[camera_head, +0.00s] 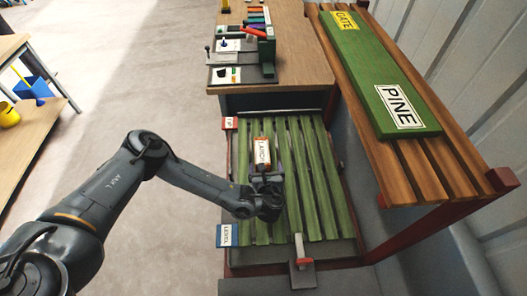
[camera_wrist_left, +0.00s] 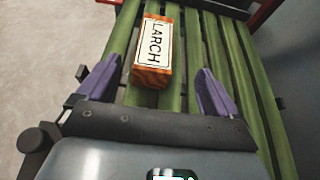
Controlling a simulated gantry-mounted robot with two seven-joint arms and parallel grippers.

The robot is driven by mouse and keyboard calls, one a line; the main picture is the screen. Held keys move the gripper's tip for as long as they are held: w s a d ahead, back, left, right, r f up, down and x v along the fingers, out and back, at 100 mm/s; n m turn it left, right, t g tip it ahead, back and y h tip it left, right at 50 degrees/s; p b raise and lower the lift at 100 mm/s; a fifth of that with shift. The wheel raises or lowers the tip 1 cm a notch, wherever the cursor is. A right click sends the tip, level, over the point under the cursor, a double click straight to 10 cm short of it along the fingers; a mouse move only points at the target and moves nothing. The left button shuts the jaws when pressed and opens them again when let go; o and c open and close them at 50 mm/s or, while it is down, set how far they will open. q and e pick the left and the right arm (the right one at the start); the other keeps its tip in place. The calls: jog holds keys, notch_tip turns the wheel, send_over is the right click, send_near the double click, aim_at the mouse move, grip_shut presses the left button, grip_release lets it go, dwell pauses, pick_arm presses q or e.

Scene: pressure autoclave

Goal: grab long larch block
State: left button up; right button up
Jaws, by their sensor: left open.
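The larch block (camera_head: 262,153) lies on the green slatted rack, with a white label reading LARCH on top. In the left wrist view the block (camera_wrist_left: 153,50) shows its reddish-brown wood end facing my gripper. My left gripper (camera_head: 262,180) is at the near end of the block. Whether the fingers are level with the block is hard to tell. My right gripper is not in view.
The green slatted rack (camera_head: 315,190) has free slats right of the block. A red-handled clamp (camera_head: 302,250) stands at its near edge. A wooden bench (camera_head: 290,75) with tools is behind. A green PINE board (camera_head: 380,75) lies on the higher slatted shelf at right.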

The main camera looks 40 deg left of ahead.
aim_at(262, 151)
pick_arm(q)
jog(key=x, duration=0.4)
jog(key=shift+w+a+f, duration=0.1)
jog(key=shift+a+f, duration=0.1)
jog(key=shift+a, duration=0.1)
jog(key=shift+w+a+f+b, duration=0.1)
jog(key=shift+w+a+b, duration=0.2)
jog(key=shift+w+a, duration=0.1)
jog(key=x, duration=0.4)
jog(key=shift+s+a+f+b, duration=0.1)
jog(key=shift+a+f+b, duration=0.1)
jog(key=shift+b, duration=0.2)
jog(key=shift+w+a, duration=0.3)
jog(key=shift+w, duration=0.1)
jog(key=shift+c, duration=0.2)
jog(key=c, duration=1.2)
